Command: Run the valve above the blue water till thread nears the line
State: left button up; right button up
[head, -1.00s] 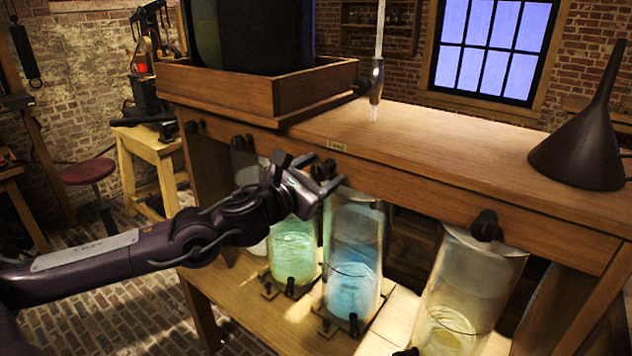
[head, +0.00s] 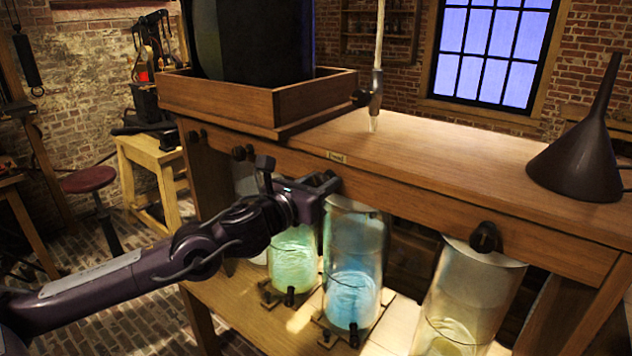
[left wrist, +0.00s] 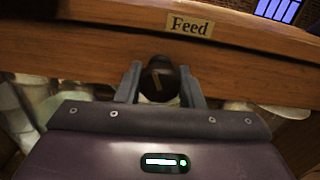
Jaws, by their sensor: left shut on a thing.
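The blue water (head: 352,296) stands low in a tall clear glass jar (head: 354,235) under the bench front. A thin dark line crosses this jar near the water surface; I cannot tell thread from line there. My left gripper (head: 328,184) is at the bench front directly above this jar, and it hides the valve in the head view. In the left wrist view the dark round valve knob (left wrist: 159,79), with a pale mark on its face, sits between the two fingers. The gripper is shut on it. A "Feed" label (left wrist: 190,25) is above the knob.
A jar of green water (head: 293,258) stands to the left and a jar of yellowish water (head: 452,330) to the right, with another knob (head: 486,238) above it. A dark funnel (head: 583,155) and a wooden tray (head: 255,98) are on the bench top.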

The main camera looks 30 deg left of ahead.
pick_arm(q)
jog(key=shift+n, duration=1.2)
jog(key=shift+n+p, duration=0.6)
jog(key=shift+n, duration=0.9)
dwell(5.3)
